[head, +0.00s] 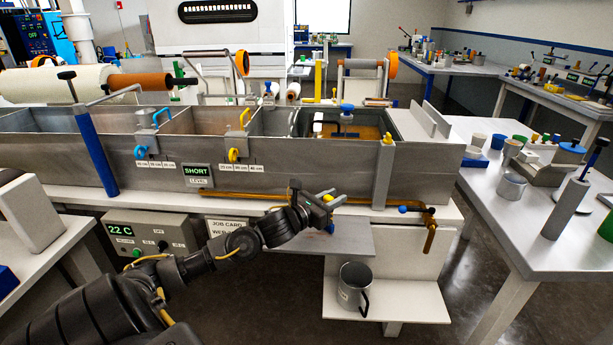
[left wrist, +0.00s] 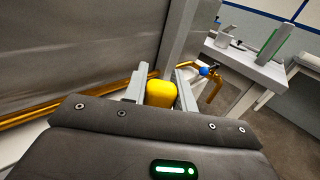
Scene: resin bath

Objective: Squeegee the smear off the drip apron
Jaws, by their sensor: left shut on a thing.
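The drip apron (head: 350,240) seems to be the flat grey plate below the front of the bath. No smear can be made out on it. My left gripper (head: 330,197) is over the apron's left part, shut on a yellow-handled thing that appears to be the squeegee (left wrist: 161,93). A small blue part shows below the gripper in the head view, but the gripper hides most of the tool. In the left wrist view the yellow handle sits between the two grey fingers. I cannot tell whether the tool touches the apron. My right gripper is not in view.
The grey bath (head: 300,170) stands just behind the gripper, with a copper pipe (head: 240,195) along its front and a blue-knobbed valve (head: 403,209) to the right. A metal mug (head: 354,282) stands on a lower shelf (head: 410,300). A cluttered side table (head: 500,210) is at right.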

